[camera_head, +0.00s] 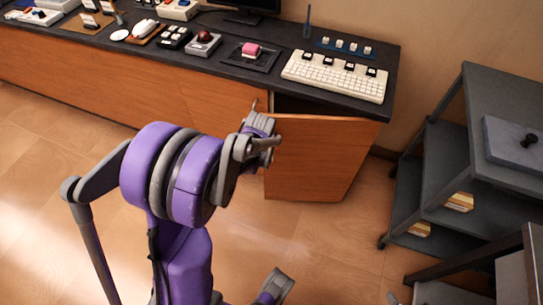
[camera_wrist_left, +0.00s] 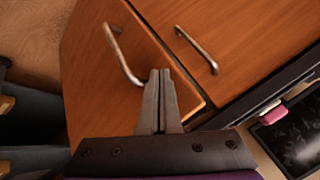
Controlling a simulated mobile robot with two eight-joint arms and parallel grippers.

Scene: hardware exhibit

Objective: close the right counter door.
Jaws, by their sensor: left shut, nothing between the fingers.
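The right counter door (camera_head: 318,158) is an orange wooden panel that stands ajar, with a dark gap (camera_head: 292,104) behind its top edge. In the left wrist view the door (camera_wrist_left: 95,75) has a metal bar handle (camera_wrist_left: 122,56). My left gripper (camera_head: 272,143) is at the door's left part in the head view. In the left wrist view its fingers (camera_wrist_left: 160,74) are together and empty, in front of the door beside the handle. I cannot tell whether they touch the door.
The neighbouring door (camera_wrist_left: 180,22) is shut, with its own handle (camera_wrist_left: 197,50). The dark countertop (camera_head: 225,75) holds a white keyboard (camera_head: 335,78), a pink block (camera_head: 251,49) and other devices. A grey shelf cart (camera_head: 440,160) stands at the right. The floor (camera_head: 330,245) before the door is mostly clear.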

